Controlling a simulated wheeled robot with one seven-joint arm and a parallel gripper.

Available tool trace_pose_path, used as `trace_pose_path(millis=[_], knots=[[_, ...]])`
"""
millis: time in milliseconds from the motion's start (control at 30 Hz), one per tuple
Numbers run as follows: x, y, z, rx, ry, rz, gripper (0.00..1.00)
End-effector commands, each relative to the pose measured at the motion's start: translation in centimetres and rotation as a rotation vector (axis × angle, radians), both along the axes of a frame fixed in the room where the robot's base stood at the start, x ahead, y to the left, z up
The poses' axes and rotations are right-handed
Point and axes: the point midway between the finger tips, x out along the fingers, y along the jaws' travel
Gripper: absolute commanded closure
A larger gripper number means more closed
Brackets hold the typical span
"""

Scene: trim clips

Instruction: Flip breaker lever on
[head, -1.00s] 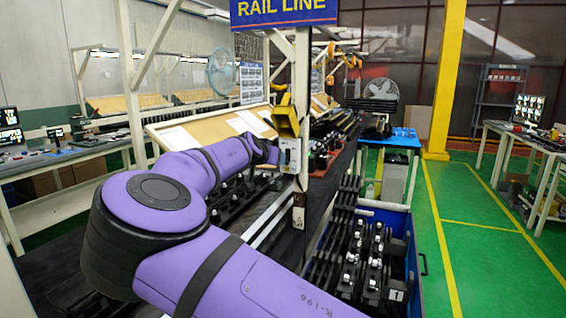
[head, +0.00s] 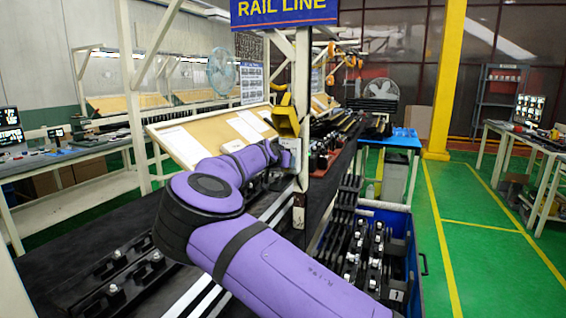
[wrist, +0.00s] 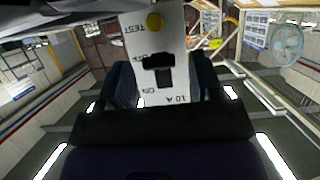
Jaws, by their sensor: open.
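The breaker is a small white box (head: 292,146) on the white post, partly hidden by my arm in the head view. In the wrist view its white face (wrist: 178,25) appears upside down, with a yellow test button, small lettering and a "10 A" mark. Its black lever (wrist: 158,61) sits at the end of a dark slot nearer the test button, beside a blurred label; the ON mark is at the other end. My gripper (wrist: 164,84) is open, its dark fingers on either side of the slot. I cannot tell whether they touch the breaker.
A yellow holder (head: 286,120) is on the post just above the breaker. A tilted tan board (head: 205,140) stands to the left. A blue bin (head: 400,225) of black parts sits below right. The green aisle floor (head: 480,240) at right is clear.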

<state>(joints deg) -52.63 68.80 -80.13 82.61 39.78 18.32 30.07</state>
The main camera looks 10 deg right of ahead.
Motion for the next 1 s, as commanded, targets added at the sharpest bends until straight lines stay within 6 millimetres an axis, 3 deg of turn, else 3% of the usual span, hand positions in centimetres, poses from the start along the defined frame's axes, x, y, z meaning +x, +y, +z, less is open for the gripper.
trace_pose_path(millis=[133,367,667,1000], knots=[[0.0,0.0,0.0,0.0,0.0,0.0,0.4],[0.0,0.0,0.0,0.0,0.0,0.0,0.9],[0.0,0.0,0.3,0.021,0.022,-0.001,0.9],[-0.1,0.0,1.5,0.13,0.168,0.0,0.9]])
